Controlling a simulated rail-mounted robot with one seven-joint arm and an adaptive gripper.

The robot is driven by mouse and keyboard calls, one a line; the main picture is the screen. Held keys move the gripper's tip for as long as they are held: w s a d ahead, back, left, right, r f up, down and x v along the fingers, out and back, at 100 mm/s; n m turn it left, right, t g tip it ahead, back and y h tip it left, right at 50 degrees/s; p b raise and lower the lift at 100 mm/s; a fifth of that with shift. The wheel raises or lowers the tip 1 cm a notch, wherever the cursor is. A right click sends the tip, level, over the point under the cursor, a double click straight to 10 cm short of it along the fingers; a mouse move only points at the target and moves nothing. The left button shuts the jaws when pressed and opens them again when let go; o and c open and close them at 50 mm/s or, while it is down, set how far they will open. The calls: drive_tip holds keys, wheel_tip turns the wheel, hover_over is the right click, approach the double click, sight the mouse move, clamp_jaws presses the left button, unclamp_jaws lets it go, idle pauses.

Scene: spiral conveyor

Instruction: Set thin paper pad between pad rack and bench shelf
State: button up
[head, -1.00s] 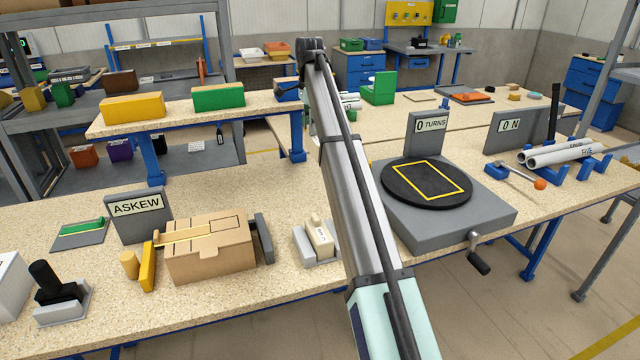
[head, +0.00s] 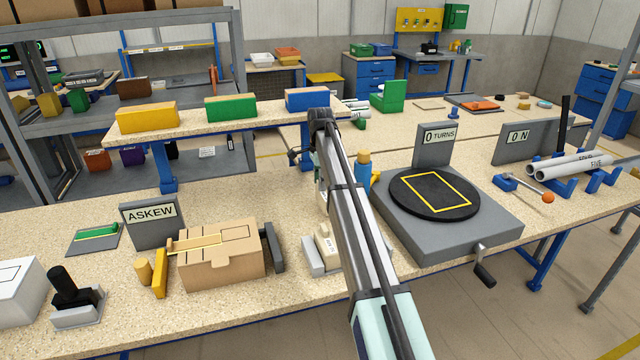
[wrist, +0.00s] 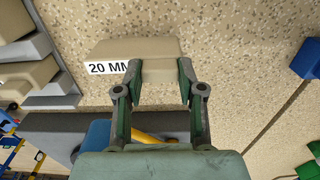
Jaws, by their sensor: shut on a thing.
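My gripper (wrist: 160,76) is shut on a beige paper pad (wrist: 108,50) marked "20 MM" in the wrist view. The bench top lies behind the pad; I cannot tell whether the pad touches it. In the head view my arm hides most of the gripper and held pad. The grey pad rack (head: 311,256), with another beige pad (head: 327,246) in it, stands on the near bench left of my arm. Part of the rack and its pads (wrist: 25,78) shows at the left of the wrist view. The raised bench shelf (head: 190,133) is at the back.
Yellow, green and blue boxes (head: 307,99) stand on the shelf. A blue and yellow bottle (head: 363,170) stands just right of my arm, near the turntable (head: 432,193). A cardboard box (head: 221,257) sits left of the rack. Bare bench lies between the rack and shelf.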

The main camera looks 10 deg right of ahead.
drive_tip(key=shift+f, duration=0.8)
drive_tip(key=shift+f, duration=0.15)
drive_tip(key=o, duration=1.1)
drive_tip(key=shift+o, duration=0.2)
wheel_tip(320, 180, up, 12)
drive_tip(key=b, duration=0.2)
